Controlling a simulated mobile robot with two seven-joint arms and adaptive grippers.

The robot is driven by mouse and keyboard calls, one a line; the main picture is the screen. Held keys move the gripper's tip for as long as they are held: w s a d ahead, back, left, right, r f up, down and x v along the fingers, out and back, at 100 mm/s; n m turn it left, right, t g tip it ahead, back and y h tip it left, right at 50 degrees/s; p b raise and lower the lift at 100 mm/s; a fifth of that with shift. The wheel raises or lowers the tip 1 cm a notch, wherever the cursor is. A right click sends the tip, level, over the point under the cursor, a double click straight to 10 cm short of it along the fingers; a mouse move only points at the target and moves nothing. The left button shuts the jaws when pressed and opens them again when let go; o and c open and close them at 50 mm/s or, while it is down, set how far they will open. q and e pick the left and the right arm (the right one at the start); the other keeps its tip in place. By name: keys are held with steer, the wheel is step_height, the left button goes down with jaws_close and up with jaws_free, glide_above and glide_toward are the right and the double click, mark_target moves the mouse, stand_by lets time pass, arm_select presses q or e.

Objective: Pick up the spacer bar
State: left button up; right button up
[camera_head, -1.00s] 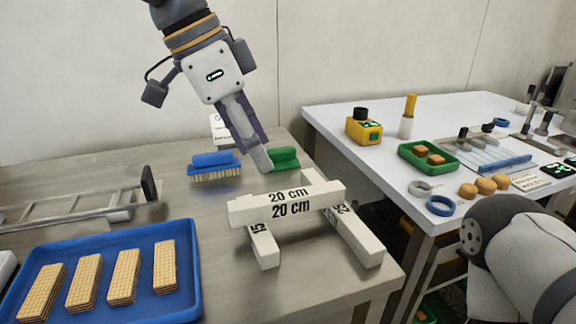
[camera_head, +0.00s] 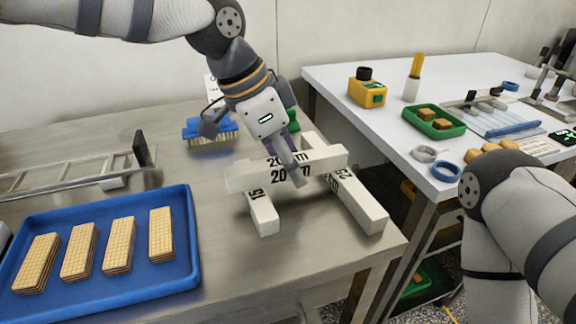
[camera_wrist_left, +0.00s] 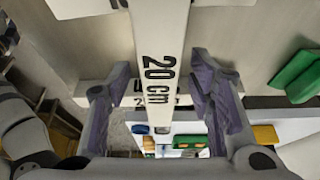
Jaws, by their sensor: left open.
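A white spacer bar marked 20 cm (camera_head: 248,177) lies across two other white bars on the bench, one marked 15 (camera_head: 263,215) and one marked 25 (camera_head: 362,207). My left gripper (camera_head: 291,174) is open at the middle of the 20 cm bar, its fingers covering part of the lettering. In the left wrist view the 20 cm bar (camera_wrist_left: 160,35) runs between the two spread purple-padded fingers (camera_wrist_left: 162,95), with gaps on both sides. My right arm shows at the lower right, but its gripper is out of view.
A blue tray (camera_head: 190,276) of wafers lies at the front left. A blue brush (camera_head: 210,132) and a green object (camera_head: 293,121) stand behind the bars. A metal rack (camera_head: 60,180) lies at the left. A white table (camera_head: 400,133) with a green tray (camera_head: 462,130) stands at the right.

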arm_select(q)
jaws_close()
steer(key=shift+r, duration=0.1)
